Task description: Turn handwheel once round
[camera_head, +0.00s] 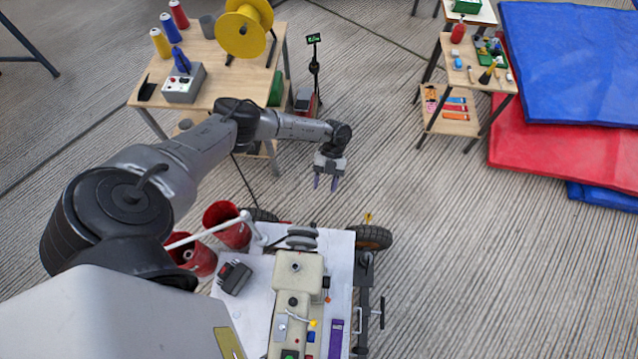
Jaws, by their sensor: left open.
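A beige machine (290,272) stands on a white-topped cart at the bottom middle. A grey round wheel (302,238) sits at the machine's far end and looks like the handwheel; it is seen nearly edge-on. My right gripper is not in view.
Red bins (228,226) stand left of the cart (341,245); a tyre (372,237) is at its right corner. A wooden table (213,75) holds a yellow spool (243,30). A tool table (480,75) and folded mats (565,150) are right. Floor between is clear.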

